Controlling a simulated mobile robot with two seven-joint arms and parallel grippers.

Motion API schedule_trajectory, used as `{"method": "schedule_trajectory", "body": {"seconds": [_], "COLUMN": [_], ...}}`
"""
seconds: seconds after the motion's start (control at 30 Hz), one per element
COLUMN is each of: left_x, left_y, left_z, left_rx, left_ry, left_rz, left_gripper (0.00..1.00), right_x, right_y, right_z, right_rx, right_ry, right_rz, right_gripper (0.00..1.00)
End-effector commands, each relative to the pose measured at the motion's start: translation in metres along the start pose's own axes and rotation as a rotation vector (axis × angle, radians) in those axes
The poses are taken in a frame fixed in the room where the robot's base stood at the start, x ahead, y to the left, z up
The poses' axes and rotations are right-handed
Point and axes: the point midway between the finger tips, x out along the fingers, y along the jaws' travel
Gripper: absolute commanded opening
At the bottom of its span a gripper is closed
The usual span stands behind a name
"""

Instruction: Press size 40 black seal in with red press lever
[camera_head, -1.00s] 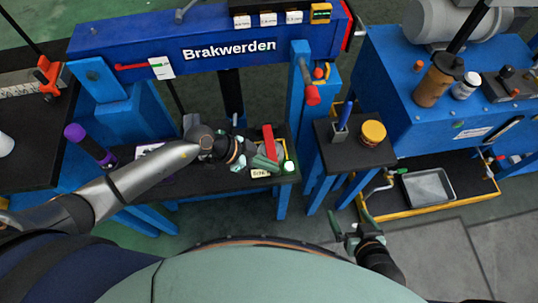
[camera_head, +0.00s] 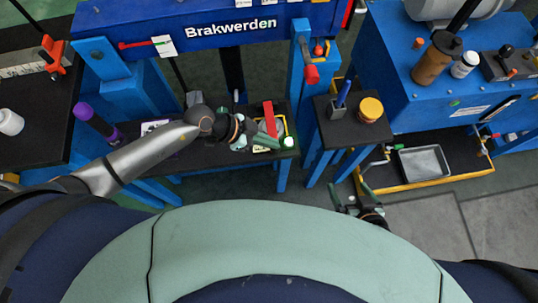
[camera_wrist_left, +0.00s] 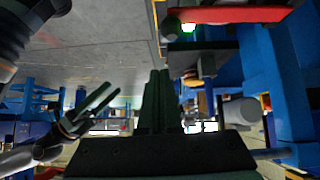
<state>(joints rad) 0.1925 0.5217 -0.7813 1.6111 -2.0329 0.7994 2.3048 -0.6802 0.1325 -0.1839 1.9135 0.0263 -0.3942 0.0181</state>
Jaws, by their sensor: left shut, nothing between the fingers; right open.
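My left gripper (camera_head: 268,144) is shut and empty over the dark press bench (camera_head: 215,155). In the left wrist view its fingers (camera_wrist_left: 157,95) are together with nothing between them. A red bar (camera_head: 269,118) stands just beyond the fingertips at a small yellow-edged tray; a red bar also shows at the top of the left wrist view (camera_wrist_left: 235,14). A red-gripped lever (camera_head: 311,73) hangs on the blue press post, apart from both grippers. I cannot make out a black seal; small parts near the left gripper are partly hidden. My right gripper (camera_head: 358,203) is open and empty, low right of the bench.
The blue press frame (camera_head: 290,18) spans the back. A small black side table (camera_head: 350,130) holds a pen holder and a yellow-lidded jar (camera_head: 370,109). A grey tray (camera_head: 423,161) lies below the blue cabinet (camera_head: 400,60). Grey floor is free at the lower right.

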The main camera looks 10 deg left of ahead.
Motion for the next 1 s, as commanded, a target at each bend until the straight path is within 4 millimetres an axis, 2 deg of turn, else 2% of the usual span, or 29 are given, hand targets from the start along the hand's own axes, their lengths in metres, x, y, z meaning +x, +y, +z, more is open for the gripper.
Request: {"method": "schedule_trajectory", "body": {"seconds": [0.03,0.23,0.4,0.6,0.8,1.0], "left_x": [-0.011,-0.038,-0.05,-0.063,-0.069,-0.071], "left_y": [0.009,0.039,0.074,0.106,0.122,0.127], "left_z": [-0.009,-0.029,-0.033,-0.038,-0.041,-0.042], "left_rx": [0.001,0.0,-0.002,-0.002,-0.001,0.001], "left_ry": [0.001,0.003,0.004,0.003,0.004,0.007], "left_rz": [0.001,0.001,0.002,0.0,-0.002,-0.002], "left_gripper": [0.0,0.0,0.0,0.0,0.0,0.0], "right_x": [-0.007,-0.017,-0.021,-0.025,-0.026,-0.027], "right_y": [-0.001,-0.002,-0.002,-0.003,-0.003,-0.003], "right_z": [-0.008,-0.02,-0.025,-0.029,-0.03,-0.03], "right_rx": [0.0,0.0,0.0,0.0,0.001,0.001], "right_ry": [0.001,0.002,0.002,0.002,0.002,0.002], "right_rz": [0.0,-0.001,-0.001,-0.001,-0.001,-0.001], "right_gripper": [1.0,1.0,1.0,1.0,1.0,1.0]}}
